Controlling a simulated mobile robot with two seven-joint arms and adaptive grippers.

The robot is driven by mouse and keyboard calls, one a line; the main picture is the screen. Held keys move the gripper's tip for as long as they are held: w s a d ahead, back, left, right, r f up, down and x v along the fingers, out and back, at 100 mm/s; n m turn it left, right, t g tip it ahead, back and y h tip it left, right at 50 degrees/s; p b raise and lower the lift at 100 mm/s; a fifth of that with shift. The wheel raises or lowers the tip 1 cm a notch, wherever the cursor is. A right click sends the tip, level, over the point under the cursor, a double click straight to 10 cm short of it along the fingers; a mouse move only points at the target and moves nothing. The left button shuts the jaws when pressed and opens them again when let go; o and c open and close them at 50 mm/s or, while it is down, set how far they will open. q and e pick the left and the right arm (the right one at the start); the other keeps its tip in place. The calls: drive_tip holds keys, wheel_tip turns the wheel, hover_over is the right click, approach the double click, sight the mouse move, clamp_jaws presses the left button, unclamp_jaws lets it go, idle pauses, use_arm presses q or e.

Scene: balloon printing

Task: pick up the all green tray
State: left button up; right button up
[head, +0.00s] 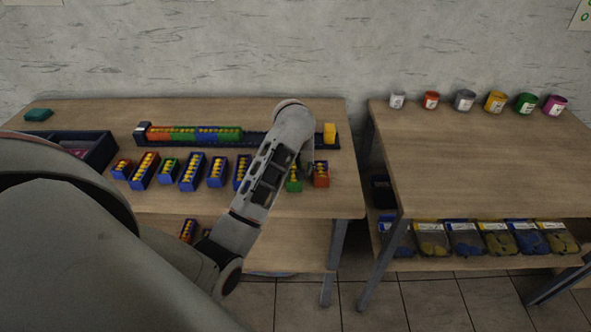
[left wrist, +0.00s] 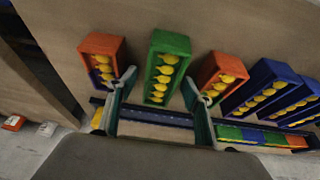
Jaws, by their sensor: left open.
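A green tray (left wrist: 162,68) with a row of yellow pieces shows in the left wrist view, between the fingers of my open left gripper (left wrist: 158,112). The fingers stand apart on either side of its line. In the head view this tray (head: 293,184) is partly hidden by my left arm. My left gripper (head: 306,166) is over the right end of the tray row and mostly hidden by its own wrist. Another green tray (head: 168,170) with a blue part stands further left. My right gripper is not in view.
Orange trays (left wrist: 101,60) and (left wrist: 220,76) stand close on both sides of the green tray. Blue trays (head: 193,171) line the table. Behind them is a long rail (head: 262,138) with coloured trays and a yellow block (head: 329,133). A second table (head: 470,160) stands right.

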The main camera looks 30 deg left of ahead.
use_arm(q)
drive_tip(key=shift+f, duration=0.25)
idle(0.6)
drive_tip(key=c, duration=1.2)
